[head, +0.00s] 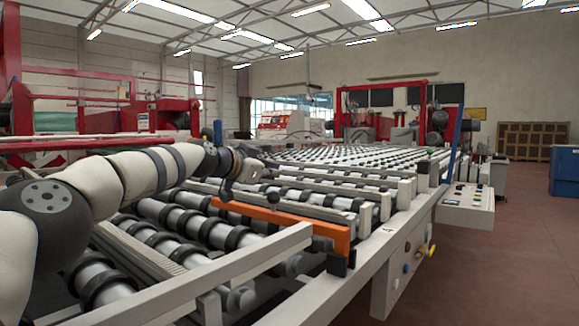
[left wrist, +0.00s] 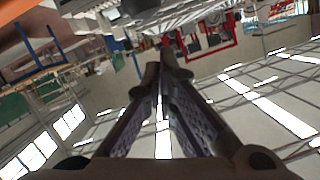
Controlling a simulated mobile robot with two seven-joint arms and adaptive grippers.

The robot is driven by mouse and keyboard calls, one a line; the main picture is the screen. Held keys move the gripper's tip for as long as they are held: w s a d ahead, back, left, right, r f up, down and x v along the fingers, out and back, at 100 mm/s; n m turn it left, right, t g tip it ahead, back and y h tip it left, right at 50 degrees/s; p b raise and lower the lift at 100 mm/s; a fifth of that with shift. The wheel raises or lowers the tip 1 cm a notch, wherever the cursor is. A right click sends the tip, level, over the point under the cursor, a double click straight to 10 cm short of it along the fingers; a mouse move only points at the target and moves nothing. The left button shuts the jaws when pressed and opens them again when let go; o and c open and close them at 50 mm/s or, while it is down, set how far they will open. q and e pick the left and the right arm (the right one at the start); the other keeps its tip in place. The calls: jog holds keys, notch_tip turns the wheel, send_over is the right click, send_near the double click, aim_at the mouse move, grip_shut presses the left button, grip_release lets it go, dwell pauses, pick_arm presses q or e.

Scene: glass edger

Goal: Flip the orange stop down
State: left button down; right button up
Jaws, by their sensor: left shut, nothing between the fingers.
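The orange stop (head: 285,224) is a long bar in the middle of the head view. It lies across the black-ringed rollers, and its right end meets a dark block at the conveyor's side rail. My left arm reaches in from the left, and my left gripper (head: 229,190) is close to the bar's left end. I cannot tell whether it touches the bar. In the left wrist view the two dark fingers (left wrist: 163,65) are together, with nothing between them. An orange edge (left wrist: 18,8) shows at that view's top left corner. My right gripper is not in view.
The roller conveyor (head: 190,217) fills the foreground, with a pale beam (head: 205,278) crossing in front of the stop. A control panel (head: 466,208) with buttons sits at the right. Red machinery (head: 100,112) stands behind at left. The floor (head: 515,265) at right is clear.

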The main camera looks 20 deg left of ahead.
pick_arm(q)
jog(key=shift+w+a+f+n+b, duration=0.2)
jog(key=shift+a+f+n, duration=0.1)
jog(key=shift+a+f, duration=0.35)
jog(key=shift+w+a+f+n+b, duration=0.2)
jog(key=shift+a+f+n, duration=0.1)
jog(key=shift+a+f, duration=0.3)
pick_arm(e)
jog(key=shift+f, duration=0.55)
pick_arm(q)
jog(key=shift+d, duration=0.1)
